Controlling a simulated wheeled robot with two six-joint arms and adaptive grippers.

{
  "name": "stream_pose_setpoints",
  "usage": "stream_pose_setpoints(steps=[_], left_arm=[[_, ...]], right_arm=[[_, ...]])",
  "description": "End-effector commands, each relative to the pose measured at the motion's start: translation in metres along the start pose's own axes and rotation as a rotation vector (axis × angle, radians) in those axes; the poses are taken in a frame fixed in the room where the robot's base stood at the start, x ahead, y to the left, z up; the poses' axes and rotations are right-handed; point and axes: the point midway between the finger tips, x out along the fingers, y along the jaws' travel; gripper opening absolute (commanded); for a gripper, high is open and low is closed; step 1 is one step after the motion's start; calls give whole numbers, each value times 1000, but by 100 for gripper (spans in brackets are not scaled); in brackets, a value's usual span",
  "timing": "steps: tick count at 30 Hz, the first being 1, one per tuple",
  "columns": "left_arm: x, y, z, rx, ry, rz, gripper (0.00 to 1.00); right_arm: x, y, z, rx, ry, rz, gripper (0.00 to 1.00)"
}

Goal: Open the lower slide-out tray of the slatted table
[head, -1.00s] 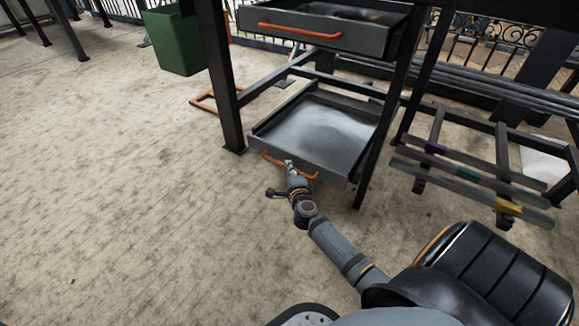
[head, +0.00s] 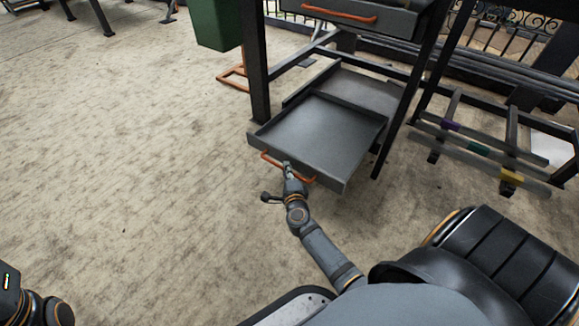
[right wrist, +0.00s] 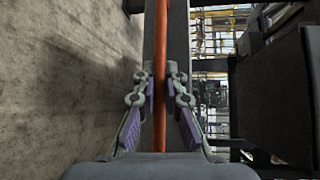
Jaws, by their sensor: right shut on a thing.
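The lower slide-out tray (head: 325,130) is a shallow, empty grey tray low under the slatted table (head: 257,70). It stands well out past the table's front legs, with a grey surface visible behind it. Its front carries an orange bar handle (head: 304,180). In the right wrist view, the handle (right wrist: 161,40) runs between the two fingers of the gripper (right wrist: 160,88). My left gripper is out of view; only a dark part of my left arm shows at bottom left.
An upper drawer (head: 385,18) with its own orange handle is above the tray. A slatted rack (head: 480,155) with coloured blocks stands to the right. A green bin (head: 217,22) is behind left. The floor at left and front is clear.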

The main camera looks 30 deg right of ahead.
Motion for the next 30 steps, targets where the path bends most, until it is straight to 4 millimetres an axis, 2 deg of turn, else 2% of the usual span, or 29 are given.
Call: stream_pose_setpoints(steps=[8, 9, 14, 24, 26, 30], left_arm=[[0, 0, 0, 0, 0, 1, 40], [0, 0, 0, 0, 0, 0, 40], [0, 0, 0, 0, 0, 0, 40], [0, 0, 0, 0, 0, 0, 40], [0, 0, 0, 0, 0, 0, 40], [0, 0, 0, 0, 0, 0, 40]], right_arm=[[-1, 1, 0, 0, 1, 1, 0], [-1, 1, 0, 0, 1, 1, 11], [0, 1, 0, 0, 1, 1, 33], [-3, 1, 0, 1, 1, 1, 34], [-10, 2, 0, 1, 1, 3, 34], [-40, 2, 0, 3, 2, 4, 34]])
